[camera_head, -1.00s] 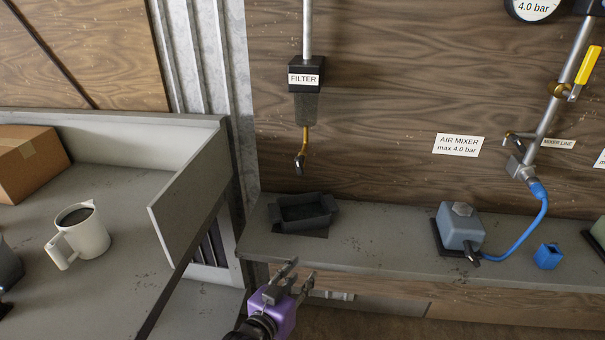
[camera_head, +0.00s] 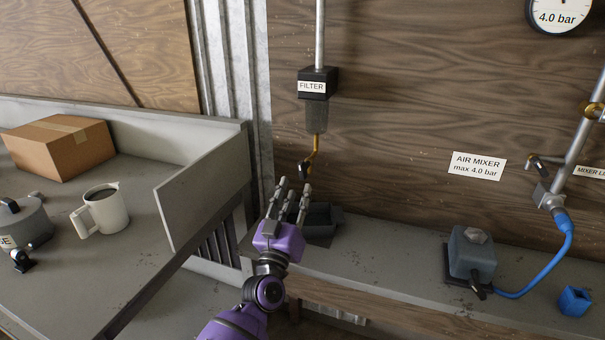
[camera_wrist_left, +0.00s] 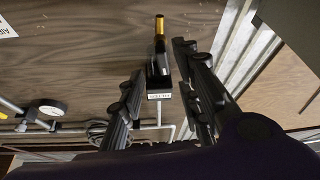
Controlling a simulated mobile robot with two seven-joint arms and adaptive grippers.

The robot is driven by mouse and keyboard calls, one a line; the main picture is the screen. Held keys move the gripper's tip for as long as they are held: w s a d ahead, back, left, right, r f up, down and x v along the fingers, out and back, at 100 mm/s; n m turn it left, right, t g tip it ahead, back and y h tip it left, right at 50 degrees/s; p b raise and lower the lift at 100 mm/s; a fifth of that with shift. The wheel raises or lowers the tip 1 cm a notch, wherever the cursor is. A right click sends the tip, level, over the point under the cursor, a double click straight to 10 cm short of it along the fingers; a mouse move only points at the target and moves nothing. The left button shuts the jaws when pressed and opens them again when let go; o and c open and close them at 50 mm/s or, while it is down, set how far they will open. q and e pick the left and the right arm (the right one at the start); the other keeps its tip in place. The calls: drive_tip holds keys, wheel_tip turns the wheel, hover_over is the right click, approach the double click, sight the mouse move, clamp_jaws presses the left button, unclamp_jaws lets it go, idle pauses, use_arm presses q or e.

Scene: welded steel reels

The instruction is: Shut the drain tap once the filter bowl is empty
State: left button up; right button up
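The filter's black block (camera_head: 318,82) hangs from a pipe on the wooden wall, with its grey bowl (camera_head: 316,117) below. I cannot tell whether the bowl holds liquid. A bent brass drain tube (camera_head: 316,148) runs down to the dark drain tap (camera_head: 305,169). My left gripper (camera_head: 291,186) is open and empty, just below the tap, fingers pointing up. In the left wrist view its fingers (camera_wrist_left: 158,70) stand apart, with the brass tube (camera_wrist_left: 160,25) and the inverted FILTER label (camera_wrist_left: 159,96) seen between them. My right gripper is not in view.
A dark tray (camera_head: 322,222) sits on the shelf behind my left gripper. A bench at left holds a mug (camera_head: 106,210) and a box (camera_head: 60,146).

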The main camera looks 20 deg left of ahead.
sight(301, 175)
use_arm(q)
drive_tip(key=shift+w+r, duration=0.25)
drive_tip(key=x, duration=0.7)
drive_tip(key=shift+w+a, duration=0.15)
drive_tip(key=shift+a, duration=0.1)
clamp_jaws()
